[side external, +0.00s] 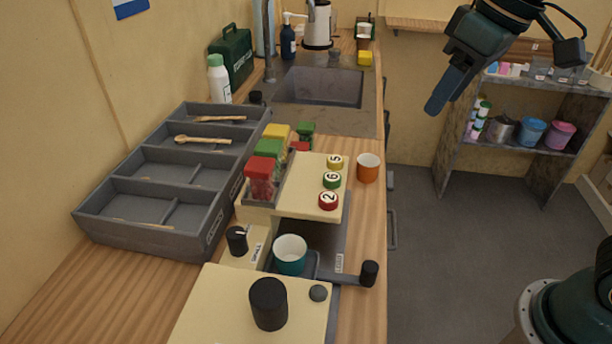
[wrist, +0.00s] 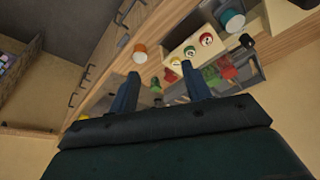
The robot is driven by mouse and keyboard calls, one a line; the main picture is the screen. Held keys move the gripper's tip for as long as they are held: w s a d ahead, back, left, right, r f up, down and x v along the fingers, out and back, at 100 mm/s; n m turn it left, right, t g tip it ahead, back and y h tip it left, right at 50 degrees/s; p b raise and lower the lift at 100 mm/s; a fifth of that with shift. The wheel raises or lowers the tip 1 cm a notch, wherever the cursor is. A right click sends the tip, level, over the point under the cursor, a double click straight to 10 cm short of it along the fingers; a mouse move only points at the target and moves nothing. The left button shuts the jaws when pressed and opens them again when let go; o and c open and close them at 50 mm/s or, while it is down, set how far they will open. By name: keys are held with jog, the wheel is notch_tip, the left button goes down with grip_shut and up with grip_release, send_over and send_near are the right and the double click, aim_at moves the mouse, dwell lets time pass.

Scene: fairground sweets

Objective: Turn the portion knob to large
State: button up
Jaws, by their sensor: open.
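A small black knob (side external: 237,240) stands on the cream machine beside a white label whose lettering is too small to read surely; I take it as the portion knob. Its setting cannot be told. A larger black knob (side external: 268,305) sits on the cream box in front, and a lever with a black end (side external: 369,273) sticks out to the right by another label. My gripper (side external: 437,104) is open and empty, high in the air right of the counter, well apart from all knobs. Its two fingers (wrist: 160,88) show spread in the wrist view.
A teal cup (side external: 290,262) stands under the machine's shelf with numbered buttons (side external: 331,180). An orange cup (side external: 368,176) stands right of it, near the counter edge. Red, green and yellow containers (side external: 262,178) stand left of the buttons. A grey divided tray (side external: 205,217) lies left. Air above is clear.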

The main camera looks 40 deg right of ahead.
jog(key=w+a+n+g, duration=0.1)
jog(key=w+a, duration=0.5)
jog(key=a, duration=0.1)
jog(key=n+g+h, duration=0.1)
jog(key=n+g, duration=0.1)
jog(key=n, duration=0.1)
send_over(236, 233)
notch_tip(236, 233, down, 6)
jog(key=f, duration=0.1)
jog(key=shift+r, duration=0.25)
jog(key=shift+f, duration=0.15)
notch_tip(236, 233, down, 14)
jog(key=shift+r, duration=0.25)
jog(key=c, duration=1)
